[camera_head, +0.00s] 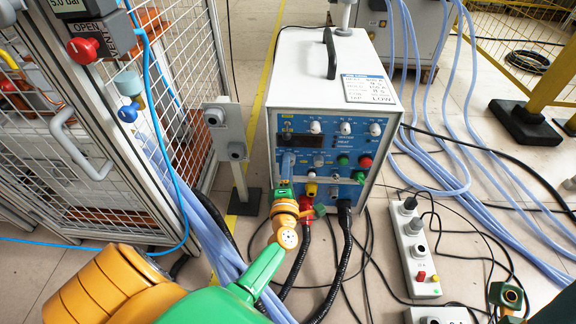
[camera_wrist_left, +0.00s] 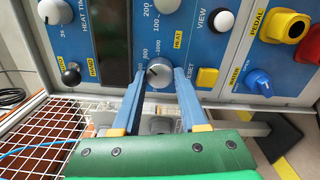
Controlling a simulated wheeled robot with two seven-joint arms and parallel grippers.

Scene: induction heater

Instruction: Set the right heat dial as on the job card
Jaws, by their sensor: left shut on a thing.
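The heater's blue front panel (camera_head: 330,147) carries several white dials. My left gripper (camera_head: 287,163) reaches it from below, at the panel's left side. My right gripper does not show.
Beside the held dial are a yellow button (camera_wrist_left: 207,77), a black toggle (camera_wrist_left: 70,74) and a blue knob (camera_wrist_left: 259,82). Black hoses (camera_head: 342,255) hang from the panel's lower edge. A mesh cage (camera_head: 180,60) stands left, a power strip (camera_head: 418,255) right.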

